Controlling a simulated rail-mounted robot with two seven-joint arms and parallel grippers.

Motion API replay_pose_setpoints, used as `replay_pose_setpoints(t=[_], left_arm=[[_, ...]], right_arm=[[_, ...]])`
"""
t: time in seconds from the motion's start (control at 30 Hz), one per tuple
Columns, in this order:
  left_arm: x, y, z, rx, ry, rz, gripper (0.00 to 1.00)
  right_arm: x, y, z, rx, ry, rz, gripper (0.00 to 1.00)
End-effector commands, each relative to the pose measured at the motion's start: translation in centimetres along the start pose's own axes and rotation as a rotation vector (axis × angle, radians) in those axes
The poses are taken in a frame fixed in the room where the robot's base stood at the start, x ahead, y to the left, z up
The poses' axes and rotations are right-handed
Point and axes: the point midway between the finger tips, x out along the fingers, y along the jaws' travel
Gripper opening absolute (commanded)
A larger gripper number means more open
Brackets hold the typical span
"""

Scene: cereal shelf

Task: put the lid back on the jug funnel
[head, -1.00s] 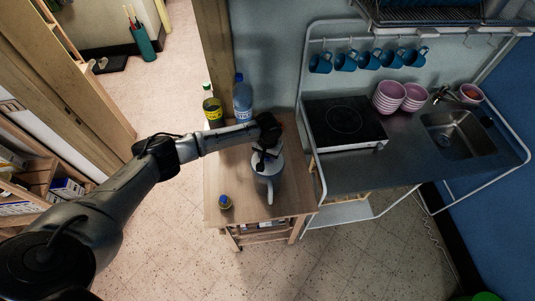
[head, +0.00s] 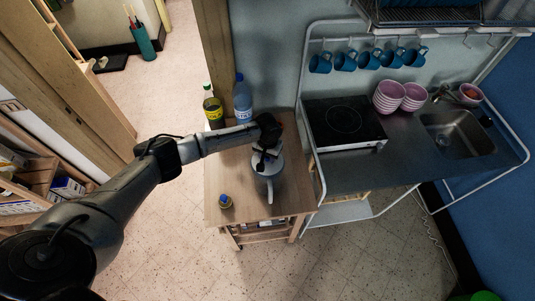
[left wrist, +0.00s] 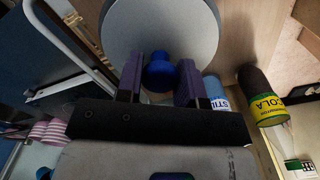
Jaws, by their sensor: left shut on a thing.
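The grey-white jug (head: 268,183) stands on the wooden cart, with its handle toward the near side. My left gripper (head: 265,155) is over the top of the jug and partly hides it. In the left wrist view, its purple fingers (left wrist: 160,82) are shut on a small rounded blue piece, which I take to be the lid (left wrist: 160,72). Behind it a large grey disc with a pale rim (left wrist: 185,25) fills the top of the view. I cannot tell whether the lid touches the jug funnel. My right gripper is not in view.
The wooden cart (head: 225,170) also carries a yellow-labelled bottle (head: 212,110), a blue bottle (head: 242,100) at its back and a small blue-capped jar (head: 225,201) at front left. The hob (head: 345,120) and its white metal frame stand close on the right.

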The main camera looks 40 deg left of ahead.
Motion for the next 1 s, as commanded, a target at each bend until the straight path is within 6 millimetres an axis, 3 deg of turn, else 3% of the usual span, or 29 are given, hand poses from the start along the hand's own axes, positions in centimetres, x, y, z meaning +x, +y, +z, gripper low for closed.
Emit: replay_pose_setpoints(t=[1.0], left_arm=[[0.04, 0.01, 0.01, 0.001, 0.000, 0.000, 0.11]], right_arm=[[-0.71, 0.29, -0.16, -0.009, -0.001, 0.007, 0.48]])
